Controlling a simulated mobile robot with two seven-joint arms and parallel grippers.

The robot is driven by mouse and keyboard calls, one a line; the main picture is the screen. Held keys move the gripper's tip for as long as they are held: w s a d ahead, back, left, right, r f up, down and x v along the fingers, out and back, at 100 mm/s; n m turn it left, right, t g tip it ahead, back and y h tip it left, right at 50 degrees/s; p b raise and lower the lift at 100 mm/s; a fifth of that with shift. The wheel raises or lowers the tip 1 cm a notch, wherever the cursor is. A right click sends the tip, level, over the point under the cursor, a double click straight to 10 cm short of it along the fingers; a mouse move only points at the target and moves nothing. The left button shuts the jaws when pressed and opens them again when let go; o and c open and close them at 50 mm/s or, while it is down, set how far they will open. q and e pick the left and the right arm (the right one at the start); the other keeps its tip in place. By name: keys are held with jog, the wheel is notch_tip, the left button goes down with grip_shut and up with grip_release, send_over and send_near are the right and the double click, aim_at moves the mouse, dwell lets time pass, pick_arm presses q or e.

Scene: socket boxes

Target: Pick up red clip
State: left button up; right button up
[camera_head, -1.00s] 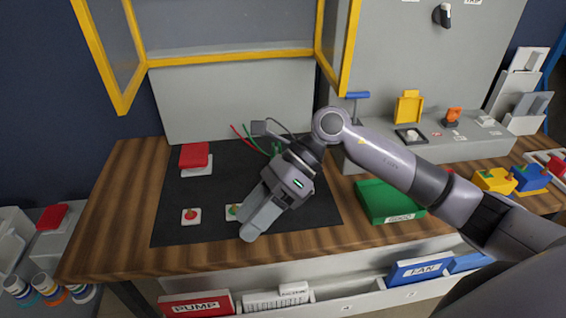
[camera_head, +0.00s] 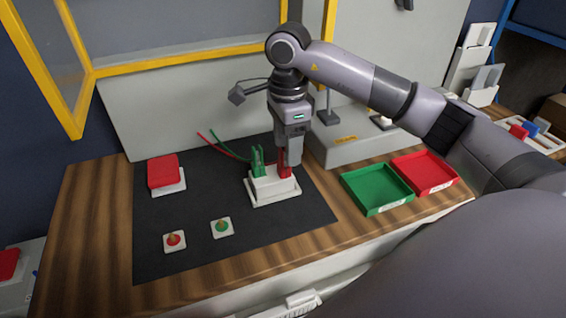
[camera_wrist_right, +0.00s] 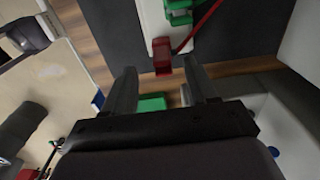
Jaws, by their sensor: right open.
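The red clip (camera_head: 284,172) stands upright on the right end of a white socket block (camera_head: 272,190), with a green clip (camera_head: 258,163) beside it. My right gripper (camera_head: 293,163) points down at the red clip, open, and its fingers partly hide the clip. In the right wrist view the red clip (camera_wrist_right: 162,56) shows just beyond the gap between the open fingertips (camera_wrist_right: 160,72). Whether the fingers straddle it I cannot tell. My left gripper is not in view.
Red and green wires (camera_head: 215,143) run behind the block. A red box (camera_head: 164,170) and two small button plates (camera_head: 222,228) lie on the black mat (camera_head: 190,255). Green (camera_head: 377,188) and red (camera_head: 424,172) trays stand to the right. A grey panel rises behind.

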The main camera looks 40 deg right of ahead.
aim_at(284, 149)
jog(key=shift+w+a+f, duration=0.1)
jog(key=shift+w+f, duration=0.05)
jog(key=shift+f, duration=0.85)
jog(key=shift+w+a+f, duration=0.1)
jog(key=shift+f, duration=0.85)
jog(key=c, duration=1.1)
jog(key=shift+o, duration=0.2)
jog(key=shift+r, duration=0.2)
notch_tip(284, 149, up, 8)
jog(key=shift+w+f, duration=0.1)
jog(key=shift+f, duration=0.1)
notch_tip(284, 149, up, 12)
jog(key=p, duration=0.3)
